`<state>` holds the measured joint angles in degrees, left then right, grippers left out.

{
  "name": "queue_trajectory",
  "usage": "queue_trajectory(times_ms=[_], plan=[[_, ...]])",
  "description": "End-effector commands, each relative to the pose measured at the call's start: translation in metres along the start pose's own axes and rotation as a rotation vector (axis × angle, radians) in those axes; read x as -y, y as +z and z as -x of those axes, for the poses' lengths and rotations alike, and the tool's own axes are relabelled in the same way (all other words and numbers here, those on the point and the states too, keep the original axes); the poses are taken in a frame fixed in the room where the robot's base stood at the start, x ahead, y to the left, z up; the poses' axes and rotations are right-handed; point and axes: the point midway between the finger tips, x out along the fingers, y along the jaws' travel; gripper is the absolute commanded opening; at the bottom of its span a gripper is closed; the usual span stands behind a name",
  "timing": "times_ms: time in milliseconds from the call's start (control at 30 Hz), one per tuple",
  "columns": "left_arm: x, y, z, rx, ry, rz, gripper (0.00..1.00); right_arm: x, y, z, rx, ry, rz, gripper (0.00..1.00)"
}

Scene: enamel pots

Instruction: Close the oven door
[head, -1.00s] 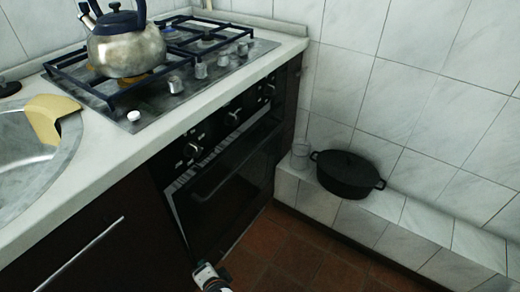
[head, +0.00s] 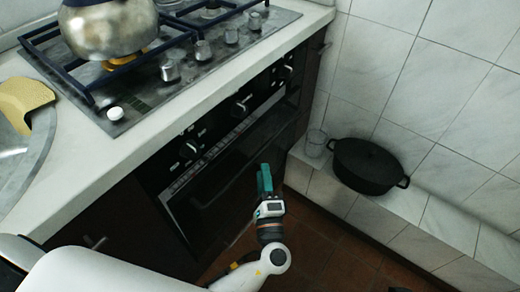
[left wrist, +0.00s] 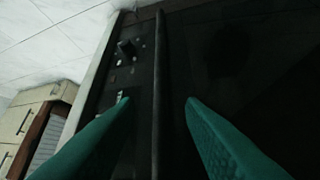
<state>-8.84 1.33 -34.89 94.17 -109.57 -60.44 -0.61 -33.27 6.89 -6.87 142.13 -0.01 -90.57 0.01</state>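The dark oven door (head: 212,218) is in the front of the counter in the head view. A strip of slots shows along its top edge. It stands close to the oven front; I cannot tell whether it is fully shut. In the left wrist view a long dark handle bar (left wrist: 157,95) runs up between my fingers, with the dark door face to its right. My left gripper (head: 264,178) is in front of the door, its teal fingers apart and empty. The fingers also show in the left wrist view (left wrist: 157,102). My right gripper is out of view.
A steel kettle (head: 108,30) stands on the gas hob (head: 215,65) above the oven. Brown floor (head: 325,245) lies clear between.

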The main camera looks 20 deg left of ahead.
Motion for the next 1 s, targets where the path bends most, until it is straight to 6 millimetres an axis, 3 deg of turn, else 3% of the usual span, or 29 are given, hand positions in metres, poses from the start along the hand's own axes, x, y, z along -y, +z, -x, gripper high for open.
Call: queue_trajectory(times_ms=[100,300,500,767,1000], plan=[[-0.001,0.0,-0.026,-0.002,0.002,0.002,0.36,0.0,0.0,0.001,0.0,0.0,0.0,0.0],[-0.001,0.0,-0.058,-0.002,0.001,0.002,0.36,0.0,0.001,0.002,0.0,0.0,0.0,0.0],[0.0,-0.001,-0.071,-0.002,-0.002,0.002,0.36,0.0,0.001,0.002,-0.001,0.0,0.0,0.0],[0.0,-0.001,-0.072,-0.001,-0.002,0.002,0.36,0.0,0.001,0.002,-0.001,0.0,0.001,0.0],[0.0,-0.001,-0.072,-0.001,-0.002,0.002,0.0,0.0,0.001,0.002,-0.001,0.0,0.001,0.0]])
